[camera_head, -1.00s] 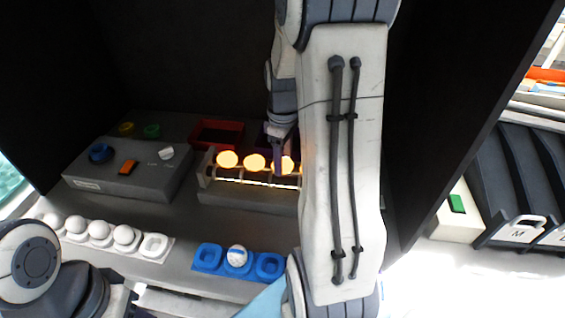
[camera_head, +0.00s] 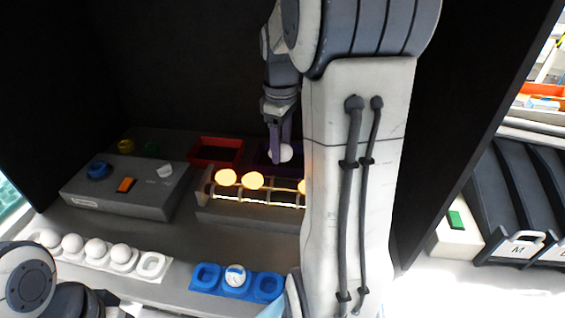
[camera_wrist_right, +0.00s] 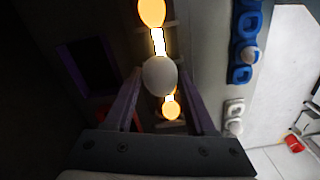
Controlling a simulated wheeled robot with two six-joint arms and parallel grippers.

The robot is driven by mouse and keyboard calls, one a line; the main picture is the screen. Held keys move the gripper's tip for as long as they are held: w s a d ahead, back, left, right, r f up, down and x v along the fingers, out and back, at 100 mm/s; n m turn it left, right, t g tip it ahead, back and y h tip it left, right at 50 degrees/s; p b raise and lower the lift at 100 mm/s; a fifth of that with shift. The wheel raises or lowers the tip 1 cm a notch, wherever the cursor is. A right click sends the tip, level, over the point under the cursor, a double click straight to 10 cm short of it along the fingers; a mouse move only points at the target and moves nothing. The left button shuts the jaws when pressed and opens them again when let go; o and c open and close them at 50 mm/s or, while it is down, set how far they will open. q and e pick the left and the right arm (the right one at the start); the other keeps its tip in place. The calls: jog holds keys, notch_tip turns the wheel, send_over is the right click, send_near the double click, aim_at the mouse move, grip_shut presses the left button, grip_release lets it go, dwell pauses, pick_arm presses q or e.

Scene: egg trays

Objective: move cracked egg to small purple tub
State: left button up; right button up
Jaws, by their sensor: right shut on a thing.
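My right gripper (camera_head: 281,148) is shut on a white egg (camera_head: 286,153), held above the back edge of the lit rack. In the right wrist view the egg (camera_wrist_right: 159,76) sits between the two purple fingers. I cannot make out a crack on it. The small purple tub (camera_head: 262,157) is dark, behind the rack and right of the red tub, partly hidden by my gripper and the egg. It also shows in the right wrist view (camera_wrist_right: 67,53), left of the egg. My left arm shows at the lower left; its gripper is out of frame.
The lit rack (camera_head: 232,213) holds glowing eggs, with a gap below my gripper. A red tub (camera_head: 216,142) stands behind it. A grey control box (camera_head: 120,200) is at left. A white egg tray (camera_head: 151,265) and a blue tray (camera_head: 206,276) with one egg lie in front.

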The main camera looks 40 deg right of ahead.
jog(key=shift+w+d+r+p, duration=0.15)
jog(key=shift+w+d+p, duration=0.1)
jog(key=shift+p, duration=0.1)
jog(key=w+d+f+p, duration=0.4)
jog(key=w+d, duration=0.2)
jog(key=w, duration=0.1)
jog(key=w+d+f+p, duration=0.5)
jog(key=w+d, duration=0.1)
jog(key=w, duration=0.2)
jog(key=shift+d, duration=0.3)
jog(key=shift+f+b, duration=0.6)
jog(key=shift+f, duration=1.15)
jog(key=shift+f+b, duration=1.5)
jog(key=shift+f, duration=1.3)
dwell(1.2)
